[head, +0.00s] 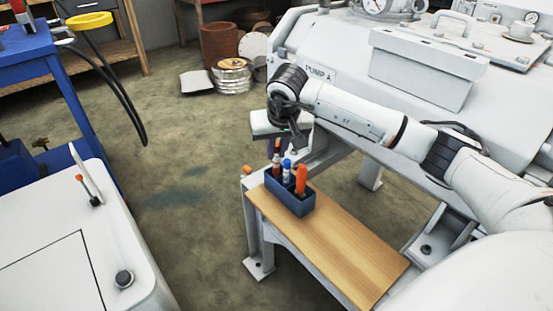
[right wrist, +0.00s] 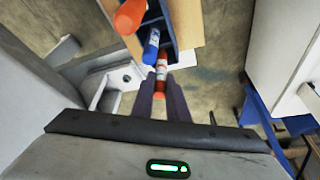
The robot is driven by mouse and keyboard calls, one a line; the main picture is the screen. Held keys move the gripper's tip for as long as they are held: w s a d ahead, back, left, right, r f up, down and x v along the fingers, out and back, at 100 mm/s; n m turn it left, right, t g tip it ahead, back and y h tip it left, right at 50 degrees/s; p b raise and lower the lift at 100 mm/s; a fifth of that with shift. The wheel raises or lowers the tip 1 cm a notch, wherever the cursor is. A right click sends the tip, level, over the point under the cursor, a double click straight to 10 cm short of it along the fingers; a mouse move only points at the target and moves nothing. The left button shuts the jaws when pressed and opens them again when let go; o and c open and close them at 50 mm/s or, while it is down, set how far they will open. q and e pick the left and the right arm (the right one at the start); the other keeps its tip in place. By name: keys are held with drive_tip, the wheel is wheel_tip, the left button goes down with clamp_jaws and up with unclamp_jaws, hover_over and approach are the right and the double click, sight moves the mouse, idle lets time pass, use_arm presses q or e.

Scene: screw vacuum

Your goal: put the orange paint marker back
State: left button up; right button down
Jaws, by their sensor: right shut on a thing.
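A thick orange marker (head: 301,180) stands upright in a dark blue holder (head: 293,203), next to a marker with a blue cap (head: 287,165). In the right wrist view the orange marker (right wrist: 130,16) and the blue-capped one (right wrist: 151,46) show at the top. My right gripper (head: 274,146) is shut on a red-and-white marker (right wrist: 161,72) with an orange-red end, at the holder's far left end. That marker also shows in the head view (head: 276,161), below my fingers. I cannot tell whether its lower end is inside the holder. My left gripper is out of view.
The holder stands on a wooden board (head: 340,245) on a white frame beside the machine marked PUMP A (head: 350,82). A small orange piece (head: 247,170) is at the frame's corner. The board's front part is bare.

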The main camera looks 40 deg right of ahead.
sight(276, 163)
drive_tip(key=shift+f, duration=1.1)
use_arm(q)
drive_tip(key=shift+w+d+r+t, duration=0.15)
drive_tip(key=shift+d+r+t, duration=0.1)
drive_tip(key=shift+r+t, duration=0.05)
use_arm(e)
drive_tip(key=c, duration=2.2)
unclamp_jaws()
drive_tip(key=shift+f, duration=0.1)
drive_tip(key=o, duration=0.5)
drive_tip(key=shift+c, duration=0.2)
